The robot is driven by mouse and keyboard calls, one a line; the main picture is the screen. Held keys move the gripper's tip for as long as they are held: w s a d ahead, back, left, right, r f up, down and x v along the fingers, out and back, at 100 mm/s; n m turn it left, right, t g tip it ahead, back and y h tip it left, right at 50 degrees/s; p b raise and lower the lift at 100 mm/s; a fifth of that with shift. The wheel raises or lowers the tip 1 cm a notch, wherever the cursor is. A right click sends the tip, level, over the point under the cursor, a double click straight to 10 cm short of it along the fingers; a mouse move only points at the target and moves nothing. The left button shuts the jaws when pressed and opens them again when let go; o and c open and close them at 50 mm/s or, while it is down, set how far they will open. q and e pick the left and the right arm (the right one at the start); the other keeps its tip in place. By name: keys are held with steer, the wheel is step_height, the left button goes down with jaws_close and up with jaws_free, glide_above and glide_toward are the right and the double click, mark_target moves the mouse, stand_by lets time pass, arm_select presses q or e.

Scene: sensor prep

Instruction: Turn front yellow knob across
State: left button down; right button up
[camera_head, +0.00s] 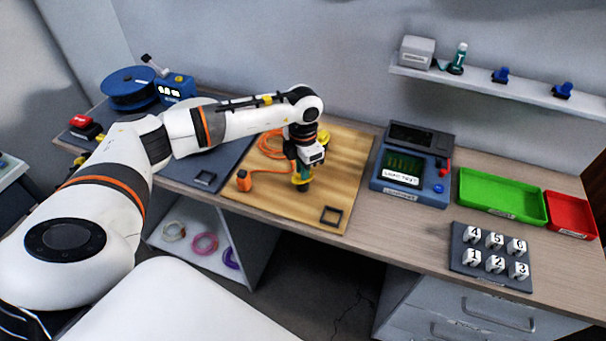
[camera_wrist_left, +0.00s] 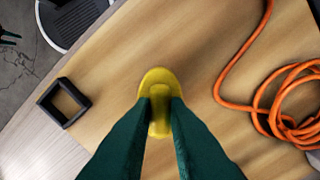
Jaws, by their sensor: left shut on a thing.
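The front yellow knob (camera_head: 299,182) is over the wooden board (camera_head: 345,170), under my left gripper (camera_head: 303,173). In the left wrist view the knob (camera_wrist_left: 159,76) shows a round yellow base and a raised bar. The green fingers of my left gripper (camera_wrist_left: 160,105) are shut on that bar, one on each side. The exact angle of the knob is hard to tell. A second yellow knob (camera_head: 324,137) shows farther back, partly hidden by my left wrist. My right gripper is not in view.
An orange hose (camera_head: 268,146) lies coiled left of the gripper, with an orange block (camera_head: 243,180) near it. A black square frame (camera_head: 331,216) lies at the board's front right. A blue tester (camera_head: 412,175), green tray (camera_head: 500,193) and numbered blocks (camera_head: 494,240) stand to the right.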

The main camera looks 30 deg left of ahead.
arm_select(q)
steer(key=m+b, duration=0.4)
steer(key=m, duration=0.1)
steer(key=shift+w+f+m, duration=0.1)
steer(key=shift+f+m, duration=0.05)
steer(key=shift+m, duration=0.15)
steer(key=shift+m+b, duration=1)
steer(key=shift+m, duration=0.2)
steer(key=shift+r+m+b, duration=0.2)
steer(key=shift+m+b, duration=0.4)
steer(key=shift+m, duration=0.4)
steer(key=c, duration=1.4)
jaws_free()
